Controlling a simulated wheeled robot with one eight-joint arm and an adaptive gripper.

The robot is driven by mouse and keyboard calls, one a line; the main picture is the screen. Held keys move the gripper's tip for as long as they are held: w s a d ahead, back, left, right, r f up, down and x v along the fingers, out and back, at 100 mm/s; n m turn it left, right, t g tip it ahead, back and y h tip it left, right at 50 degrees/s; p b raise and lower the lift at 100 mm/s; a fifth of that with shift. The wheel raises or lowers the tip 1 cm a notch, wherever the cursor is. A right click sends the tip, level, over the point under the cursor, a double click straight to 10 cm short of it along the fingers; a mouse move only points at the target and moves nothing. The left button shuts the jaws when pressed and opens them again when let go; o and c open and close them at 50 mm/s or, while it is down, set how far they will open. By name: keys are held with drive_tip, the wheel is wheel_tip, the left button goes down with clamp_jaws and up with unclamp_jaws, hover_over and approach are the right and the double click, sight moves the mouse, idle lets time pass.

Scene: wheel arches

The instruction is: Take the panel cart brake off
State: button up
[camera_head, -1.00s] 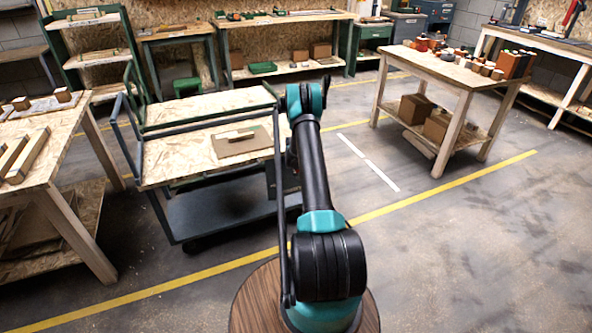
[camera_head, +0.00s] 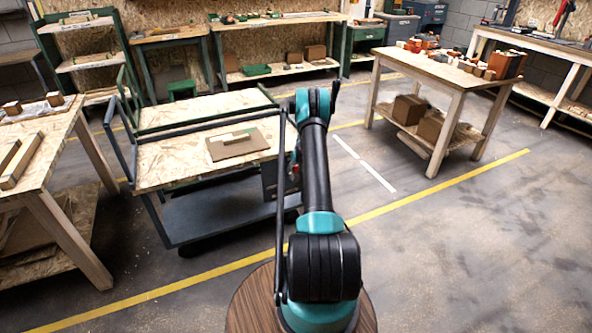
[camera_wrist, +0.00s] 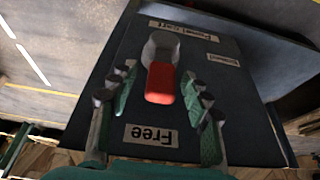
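The panel cart (camera_head: 160,174) stands left of my arm in the head view. In the wrist view, its dark brake plate (camera_wrist: 110,84) carries a lever with a grey round hub and a red handle (camera_wrist: 160,84). The red handle points from the hub toward the "Free" label (camera_wrist: 151,135). A second label (camera_wrist: 222,60), which appears to read "Braked", is off to the right. My gripper (camera_wrist: 161,90) is open, with one finger on each side of the red handle and gaps visible between. In the head view my gripper is hidden behind my arm.
A wooden table (camera_head: 455,76) with blocks stands at the right, and another (camera_head: 40,150) at the left near the cart. A bench (camera_head: 275,20) lines the back wall. The floor (camera_head: 480,240) at the right is clear.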

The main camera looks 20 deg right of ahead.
drive_tip(key=v, duration=1.2)
drive_tip(key=shift+a, duration=0.1)
idle(0.4)
drive_tip(key=s+a+r, duration=1.8)
drive_tip(key=r, duration=0.2)
drive_tip(key=s+a, duration=0.3)
drive_tip(key=s, duration=0.6)
drive_tip(key=s+a, duration=0.3)
drive_tip(key=s, duration=0.7)
drive_tip(key=s+a, duration=0.4)
drive_tip(key=s, duration=0.6)
drive_tip(key=shift+s+f, duration=0.15)
drive_tip(key=shift+s, duration=0.05)
